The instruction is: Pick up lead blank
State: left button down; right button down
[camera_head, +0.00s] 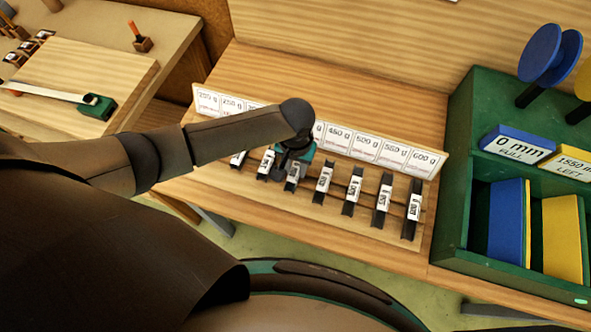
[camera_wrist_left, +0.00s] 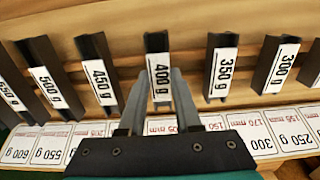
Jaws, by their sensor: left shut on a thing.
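Several dark lead blanks with white weight labels stand in a row on a wooden rack (camera_head: 270,205). My left gripper (camera_head: 293,163) reaches down over the middle of the row. In the left wrist view its two fingers (camera_wrist_left: 160,80) are on either side of the blank labelled 400 g (camera_wrist_left: 159,68), shut on it. That blank (camera_head: 292,178) is still in line with the others, and its lower part is partly hidden. The 450 g blank (camera_wrist_left: 101,80) and the 350 g blank (camera_wrist_left: 221,72) stand beside it, apart from the fingers. My right gripper is not in view.
A strip of weight cards (camera_head: 375,147) runs along the back of the rack. A green case (camera_head: 457,165) with blue (camera_head: 505,222) and yellow (camera_head: 562,236) panels stands at the right. A wooden board (camera_head: 75,70) lies at the far left with a green-ended tool (camera_head: 97,106).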

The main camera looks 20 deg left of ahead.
aim_at(296, 170)
pick_arm(q)
notch_tip(296, 170, up, 20)
jog(key=p, duration=0.4)
jog(key=shift+w+r, duration=0.1)
jog(key=shift+r, duration=0.05)
